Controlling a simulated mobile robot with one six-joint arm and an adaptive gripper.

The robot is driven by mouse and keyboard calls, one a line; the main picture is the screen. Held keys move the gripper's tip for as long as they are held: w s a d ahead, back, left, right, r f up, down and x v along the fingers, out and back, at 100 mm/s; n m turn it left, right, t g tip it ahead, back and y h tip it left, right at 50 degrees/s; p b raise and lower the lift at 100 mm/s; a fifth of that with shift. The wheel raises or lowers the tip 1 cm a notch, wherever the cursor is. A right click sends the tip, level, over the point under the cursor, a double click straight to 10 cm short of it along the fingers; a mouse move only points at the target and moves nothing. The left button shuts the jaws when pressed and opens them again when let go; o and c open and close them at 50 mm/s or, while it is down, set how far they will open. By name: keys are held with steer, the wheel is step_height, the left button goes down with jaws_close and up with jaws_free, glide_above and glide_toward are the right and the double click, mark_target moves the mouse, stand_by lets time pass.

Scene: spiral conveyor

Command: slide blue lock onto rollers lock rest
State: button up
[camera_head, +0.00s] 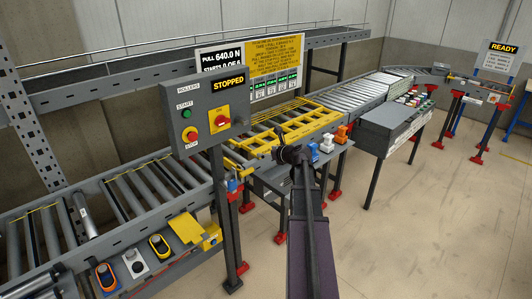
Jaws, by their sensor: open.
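A small blue thing (232,186) sits at the conveyor's near side by the grey post; it may be the blue lock, but it is too small to be sure. Another small blue-and-white item (327,144) stands on the shelf right of my arm. The rollers control box (205,112) carries a green start button, a red stop button, a yellow-and-red switch and a "STOPPED" sign. I cannot make out a lock rest on it. My gripper (291,154) is at the far end of my dark arm, before the yellow guard frame. It is open; its fingers are hard to make out.
The roller conveyor (110,198) runs from lower left to the back right. A yellow guard frame (310,122) lies over its middle. An orange item (342,133) stands on the shelf. A grey cabinet (388,137) is right of it.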

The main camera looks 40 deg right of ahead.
steer(key=shift+r+p, duration=2.45)
steer(key=shift+r, duration=0.3)
steer(key=s+a+f+n+g+y+b, duration=0.1)
steer(key=a+f+n+g+b, duration=0.1)
steer(key=a+f+n, duration=0.5)
steer(key=s+a+f+n+g+y+b, duration=0.1)
steer(key=a+n+g, duration=0.25)
steer(key=a, duration=0.75)
steer(key=a+f+n+g+y+b, duration=0.1)
steer(key=a+f+n+g+b, duration=0.1)
steer(key=a+f+n, duration=0.5)
steer(key=s+a+f+n+g+h+b, duration=0.2)
steer(key=s+a+f+n+g, duration=0.1)
steer(key=s+a+n, duration=0.4)
steer(key=s+a+f+n+g+h+b, duration=0.2)
steer(key=s+a+f+n+g, duration=0.1)
steer(key=s+a+n, duration=0.5)
steer(key=a+n, duration=0.2)
steer(key=a, duration=0.1)
steer(key=shift+s+a+f, duration=0.2)
steer(key=shift+a+f, duration=0.05)
steer(key=shift+f, duration=0.1)
steer(key=shift+n+g, duration=0.25)
